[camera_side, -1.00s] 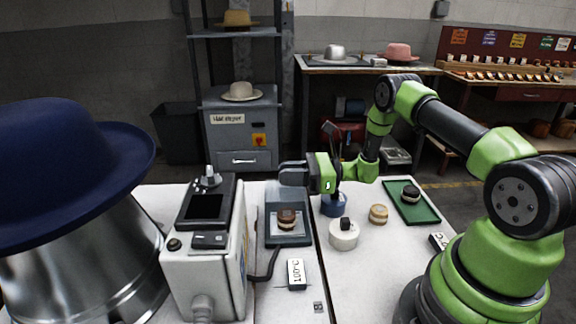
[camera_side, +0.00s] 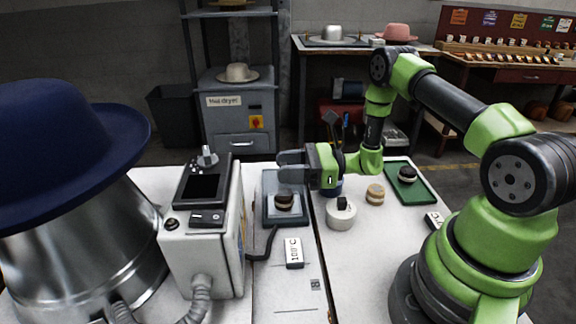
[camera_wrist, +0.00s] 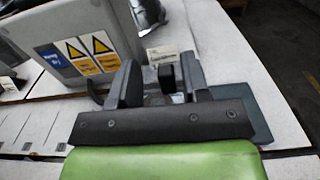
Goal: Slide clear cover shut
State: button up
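A shallow dark-framed tray (camera_side: 272,216) with a pale, glassy-looking inner panel lies on the white bench in the side view. I cannot clearly make out the clear cover's edges. My gripper (camera_side: 286,166) is over the tray's far end, pointing left, with its two fingers apart. In the wrist view my gripper (camera_wrist: 162,82) shows a gap between its fingers, and a small black upright piece (camera_wrist: 167,77) stands in that gap. I cannot tell whether a finger touches it.
A white control box (camera_side: 205,250) stands left of the tray, with a cable to it. A "100°C" label block (camera_side: 294,253) lies in front. A white round holder (camera_side: 341,215), another stack (camera_side: 375,194) and a green tray (camera_side: 421,186) are to the right.

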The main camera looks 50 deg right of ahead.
jog(key=v, duration=1)
jog(key=s+a+r+n+g+h, duration=0.2)
jog(key=s+a+r+n+g, duration=0.2)
jog(key=a+r+n+g, duration=0.75)
jog(key=s+a+r+n+t+h, duration=0.1)
jog(key=s+r+n+t+h, duration=0.5)
jog(key=r+n, duration=0.5)
jog(key=s+h, duration=0.2)
jog(key=s, duration=0.1)
jog(key=shift+s+a+r+h, duration=0.2)
jog(key=shift+s+r+h, duration=0.1)
jog(key=shift+h, duration=0.1)
jog(key=shift+n, duration=0.25)
dwell(0.5)
